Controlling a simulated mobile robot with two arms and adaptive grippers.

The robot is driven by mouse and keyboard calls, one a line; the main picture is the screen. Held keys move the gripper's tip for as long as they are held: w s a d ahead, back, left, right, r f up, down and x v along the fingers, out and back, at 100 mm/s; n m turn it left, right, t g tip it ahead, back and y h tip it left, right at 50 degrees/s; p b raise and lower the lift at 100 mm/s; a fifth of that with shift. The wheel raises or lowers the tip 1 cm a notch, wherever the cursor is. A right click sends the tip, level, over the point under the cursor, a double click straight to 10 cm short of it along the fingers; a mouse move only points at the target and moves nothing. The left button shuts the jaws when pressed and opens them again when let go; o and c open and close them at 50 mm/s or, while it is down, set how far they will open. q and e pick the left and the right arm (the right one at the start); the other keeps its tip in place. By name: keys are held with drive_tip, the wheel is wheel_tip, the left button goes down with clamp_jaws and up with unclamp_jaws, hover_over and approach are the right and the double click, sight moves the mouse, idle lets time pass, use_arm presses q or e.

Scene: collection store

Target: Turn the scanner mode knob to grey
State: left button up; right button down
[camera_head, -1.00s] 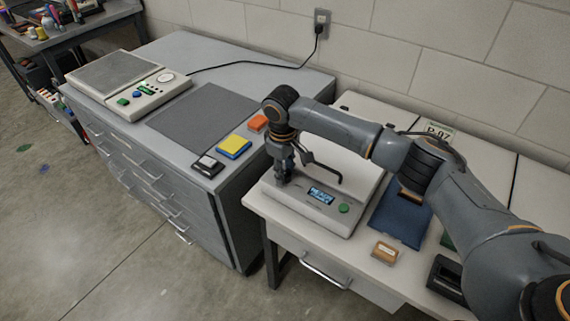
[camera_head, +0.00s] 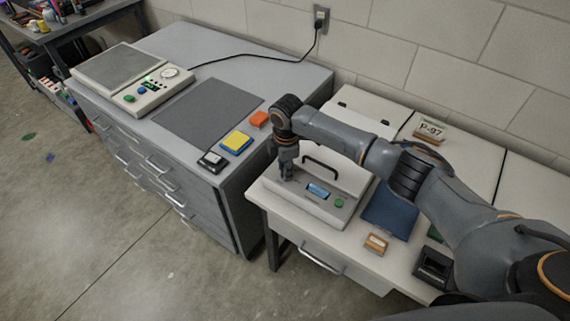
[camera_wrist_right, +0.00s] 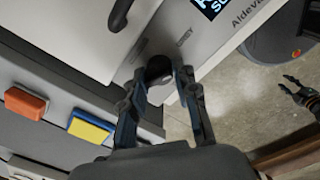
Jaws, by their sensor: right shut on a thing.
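My right gripper (camera_head: 287,178) is over that corner and hides the knob in the head view. In the right wrist view the fingers (camera_wrist_right: 162,80) are shut on the knob from both sides. A small label (camera_wrist_right: 184,35) beside it is hard to read. My left gripper (camera_wrist_right: 296,90) shows small at the right edge; its opening is unclear.
Left of the scanner, a grey cabinet carries orange (camera_head: 259,119), yellow-blue (camera_head: 236,142) and black (camera_head: 211,160) blocks, a dark mat (camera_head: 206,108) and another device (camera_head: 134,78). A blue folder (camera_head: 390,215) and a small orange-brown box (camera_head: 376,243) lie right of the scanner.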

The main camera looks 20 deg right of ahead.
drive_tip(key=n, duration=0.4)
drive_tip(key=shift+s+n, duration=0.1)
drive_tip(key=shift+n, duration=0.2)
idle(0.3)
drive_tip(key=c, duration=1.3)
unclamp_jaws()
drive_tip(key=r, duration=1.2)
drive_tip(key=shift+s+d, duration=0.15)
drive_tip(key=shift+s, duration=0.15)
